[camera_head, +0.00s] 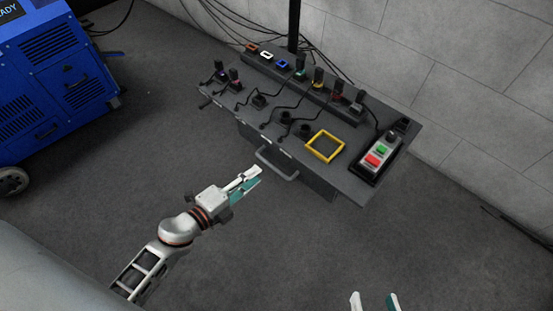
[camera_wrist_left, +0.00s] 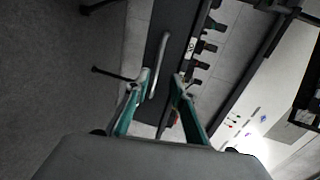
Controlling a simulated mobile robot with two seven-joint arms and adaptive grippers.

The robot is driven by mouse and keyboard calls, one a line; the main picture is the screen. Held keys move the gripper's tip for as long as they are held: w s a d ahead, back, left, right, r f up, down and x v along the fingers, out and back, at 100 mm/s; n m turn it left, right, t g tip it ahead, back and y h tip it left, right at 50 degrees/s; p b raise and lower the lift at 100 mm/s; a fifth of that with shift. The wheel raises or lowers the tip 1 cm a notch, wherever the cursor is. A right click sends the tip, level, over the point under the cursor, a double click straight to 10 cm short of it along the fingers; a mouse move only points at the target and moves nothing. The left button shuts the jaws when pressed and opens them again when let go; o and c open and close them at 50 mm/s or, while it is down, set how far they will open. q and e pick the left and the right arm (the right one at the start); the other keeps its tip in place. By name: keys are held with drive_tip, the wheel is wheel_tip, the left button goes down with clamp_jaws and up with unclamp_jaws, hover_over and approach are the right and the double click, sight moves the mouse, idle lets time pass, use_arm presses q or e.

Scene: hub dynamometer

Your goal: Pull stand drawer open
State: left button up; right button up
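The grey stand (camera_head: 352,183) has a dark drawer (camera_head: 318,185) under the front edge of its top. The drawer looks shut. A grey bar handle (camera_head: 276,166) sticks out from the drawer front. My left gripper (camera_head: 259,175) is open, with its fingertips just in front of the handle's left end. In the left wrist view, the handle (camera_wrist_left: 159,62) lies ahead, between the lines of the two spread fingers (camera_wrist_left: 161,77); I cannot tell whether they touch it. My right gripper (camera_head: 375,301) is open and empty at the bottom edge, far from the stand.
The stand's top holds several cabled connectors, a yellow square frame (camera_head: 310,149) and a control box (camera_head: 378,155) with red and green buttons. A blue wheeled machine (camera_head: 60,80) stands at the left. The floor in front of the stand is clear.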

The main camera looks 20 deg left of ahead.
sight(270, 164)
use_arm(q)
drive_tip(key=shift+m, duration=0.3)
drive_tip(key=shift+f+b+x, duration=0.15)
drive_tip(key=shift+b+x, duration=0.15)
drive_tip(key=shift+x, duration=1.8)
drive_tip(key=shift+f+b+x, duration=0.2)
drive_tip(key=shift+b+x, duration=0.05)
drive_tip(key=shift+x, duration=1.8)
use_arm(e)
drive_tip(key=shift+s+a+f+m+y, duration=0.2)
drive_tip(key=shift+a+m+y, duration=0.1)
drive_tip(key=shift+a+m, duration=0.4)
use_arm(q)
clamp_jaws()
